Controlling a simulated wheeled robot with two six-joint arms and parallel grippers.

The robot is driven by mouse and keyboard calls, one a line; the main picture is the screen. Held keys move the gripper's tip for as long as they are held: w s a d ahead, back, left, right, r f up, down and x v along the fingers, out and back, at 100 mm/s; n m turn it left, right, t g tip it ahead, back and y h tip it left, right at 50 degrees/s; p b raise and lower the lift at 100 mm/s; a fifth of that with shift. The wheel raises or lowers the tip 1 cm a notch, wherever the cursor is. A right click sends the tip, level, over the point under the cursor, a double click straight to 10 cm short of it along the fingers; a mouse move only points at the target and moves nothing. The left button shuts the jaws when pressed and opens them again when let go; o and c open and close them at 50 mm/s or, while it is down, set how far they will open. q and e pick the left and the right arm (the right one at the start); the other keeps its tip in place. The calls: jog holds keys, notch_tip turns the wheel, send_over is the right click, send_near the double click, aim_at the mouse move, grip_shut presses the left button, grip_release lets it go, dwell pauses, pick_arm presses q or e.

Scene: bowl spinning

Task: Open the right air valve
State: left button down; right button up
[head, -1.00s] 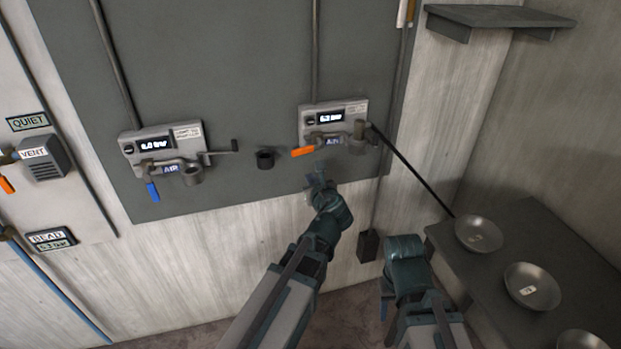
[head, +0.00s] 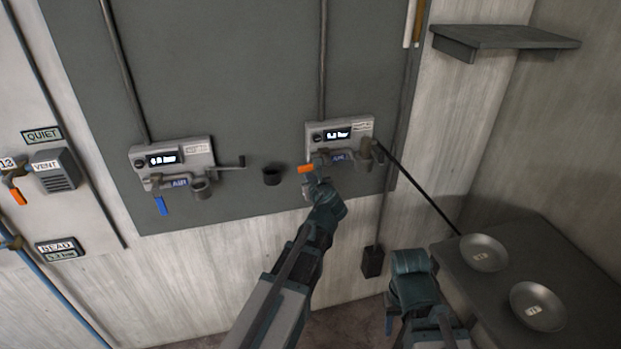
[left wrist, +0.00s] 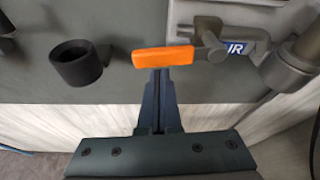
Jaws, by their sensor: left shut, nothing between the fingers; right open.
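The right air valve has an orange lever (head: 306,169) that points left, roughly level, below the right gauge panel (head: 340,134). My left gripper (head: 317,170) is shut and empty, with its tips right at the lever. In the left wrist view the orange lever (left wrist: 162,57) crosses just in front of the closed fingertips (left wrist: 160,78). I cannot tell whether they touch it. The lever's pivot (left wrist: 214,45) is to the right, beside the AIR label. My right gripper (head: 389,318) is low, away from the valve, and mostly hidden by its own wrist.
The left air valve has a blue lever (head: 162,205) hanging down. A dark round cup (head: 272,176) is on the wall between the valves. Metal bowls (head: 484,252) sit on the dark table (head: 560,250) at right. A thin black rod slants toward it.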

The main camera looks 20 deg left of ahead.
pick_arm(q)
notch_tip(320, 180, up, 2)
jog(key=shift+a+p, duration=0.1)
jog(key=shift+p, duration=0.95)
jog(key=shift+w+f, duration=0.1)
pick_arm(e)
jog(key=shift+w+r, duration=0.1)
jog(key=shift+r, duration=0.75)
pick_arm(q)
notch_tip(320, 180, down, 5)
jog(key=b, duration=0.5)
pick_arm(e)
notch_tip(320, 180, down, 5)
pick_arm(q)
jog(key=p+v, duration=0.3)
jog(key=v, duration=0.7)
jog(key=shift+r+p, duration=0.25)
jog(key=shift+p, duration=0.1)
pick_arm(e)
jog(key=r, duration=0.2)
jog(key=a+r, duration=0.1)
jog(key=r, duration=0.1)
